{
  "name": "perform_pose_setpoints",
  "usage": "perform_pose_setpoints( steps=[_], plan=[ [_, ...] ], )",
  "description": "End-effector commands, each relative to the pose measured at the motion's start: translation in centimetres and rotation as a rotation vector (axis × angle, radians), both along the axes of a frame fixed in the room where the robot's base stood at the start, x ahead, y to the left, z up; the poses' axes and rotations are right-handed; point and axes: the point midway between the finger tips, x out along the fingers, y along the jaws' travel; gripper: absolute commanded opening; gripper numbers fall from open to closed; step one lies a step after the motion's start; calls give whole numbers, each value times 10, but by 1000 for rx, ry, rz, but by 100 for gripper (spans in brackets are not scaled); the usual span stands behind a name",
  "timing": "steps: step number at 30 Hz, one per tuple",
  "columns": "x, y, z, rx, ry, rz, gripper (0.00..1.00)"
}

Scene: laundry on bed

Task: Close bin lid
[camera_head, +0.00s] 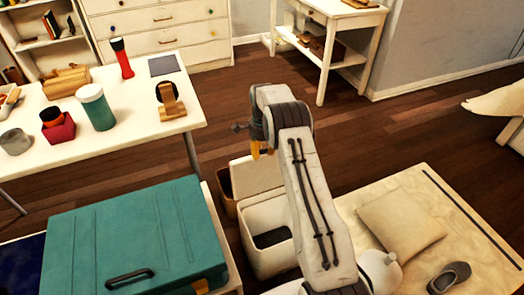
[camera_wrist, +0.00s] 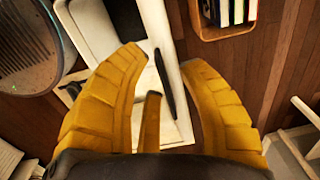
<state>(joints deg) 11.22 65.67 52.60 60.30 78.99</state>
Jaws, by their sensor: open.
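The white bin (camera_head: 262,250) stands on the floor in the middle of the head view, with a dark inside showing. Its lid (camera_head: 257,174) stands raised at the bin's back edge, so the bin is open. My gripper (camera_head: 262,150) shows as a small yellow part above the lid, partly hidden by my arm.
A brown container (camera_wrist: 223,35) with several books stands close by the bin. A teal suitcase (camera_head: 130,240) lies left of the bin, and a low cream surface with a cushion (camera_head: 400,222) lies right. A white table (camera_head: 125,125) stands at left.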

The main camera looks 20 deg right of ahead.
Motion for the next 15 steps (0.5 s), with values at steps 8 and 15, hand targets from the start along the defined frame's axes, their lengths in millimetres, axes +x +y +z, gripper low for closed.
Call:
perform_pose_setpoints(
  steps=[8,15],
  plan=[
    [0,0,0,0,0,0,25],
    [0,0,0,0,0,0,3]
  ],
)
